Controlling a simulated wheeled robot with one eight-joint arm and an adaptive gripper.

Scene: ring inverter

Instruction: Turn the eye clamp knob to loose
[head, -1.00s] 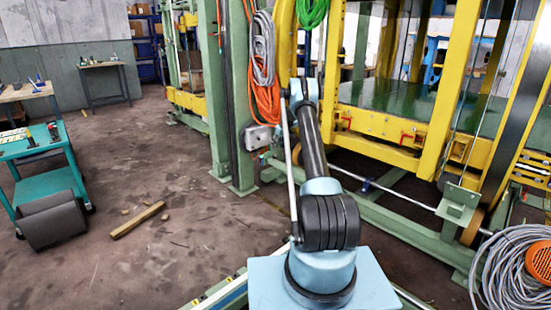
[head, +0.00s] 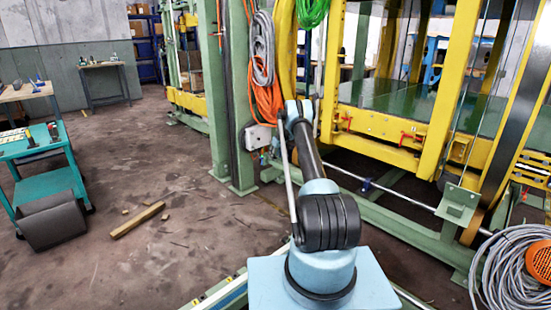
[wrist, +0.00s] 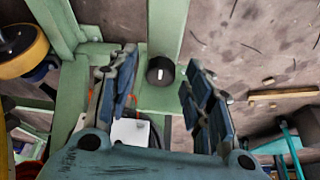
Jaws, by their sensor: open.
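A round black knob (wrist: 160,71) with a short white mark on its face shows in the wrist view, in front of a green steel beam (wrist: 166,30). My gripper (wrist: 161,59) is open and empty, and its two dark blue fingers appear on either side of the knob. I cannot tell how far the fingertips are from the knob, and no contact shows. In the head view my arm (head: 305,150) reaches forward toward the green frame; the gripper and the knob cannot be made out there.
A grey box (head: 257,137) is mounted by the green post (head: 241,100), with orange and grey cables hanging above it. A yellow frame (head: 380,125) stands to the right.

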